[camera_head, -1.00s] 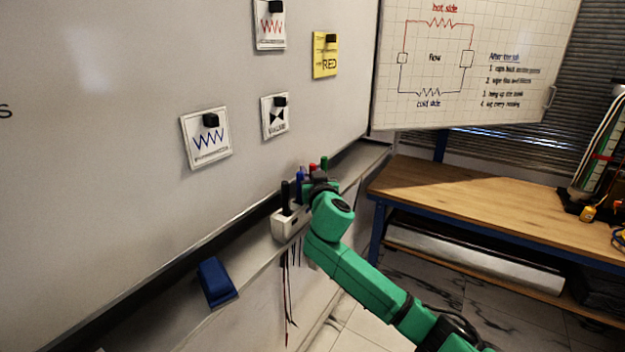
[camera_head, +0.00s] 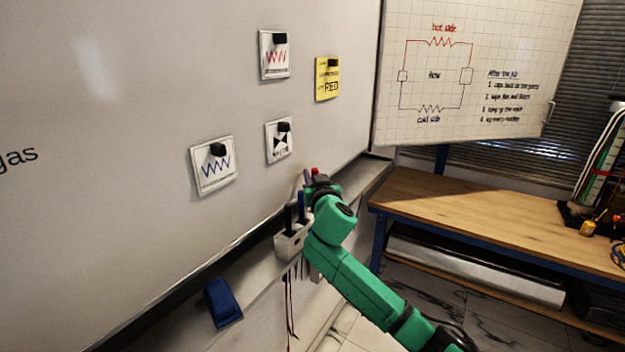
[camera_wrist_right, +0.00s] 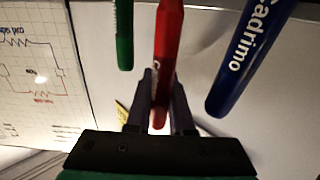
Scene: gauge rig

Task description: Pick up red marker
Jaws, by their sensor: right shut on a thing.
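The red marker (camera_wrist_right: 166,60) stands upright between the two fingers of my right gripper (camera_wrist_right: 160,100) in the right wrist view, and the fingers are shut on it. Its red top (camera_head: 314,171) shows just above my right gripper (camera_head: 318,182) in the head view. The rest of the marker is hidden there by my wrist. A green marker (camera_wrist_right: 124,35) and a blue marker (camera_wrist_right: 250,50) stand on either side of it in the wrist view, apart from the fingers. My left gripper is not in view.
The white marker holder (camera_head: 290,245) sits on the whiteboard ledge with a black marker (camera_head: 289,217) and a blue marker (camera_head: 301,205) in it. A blue eraser (camera_head: 222,302) lies on the ledge at lower left. A wooden bench (camera_head: 480,215) stands at right.

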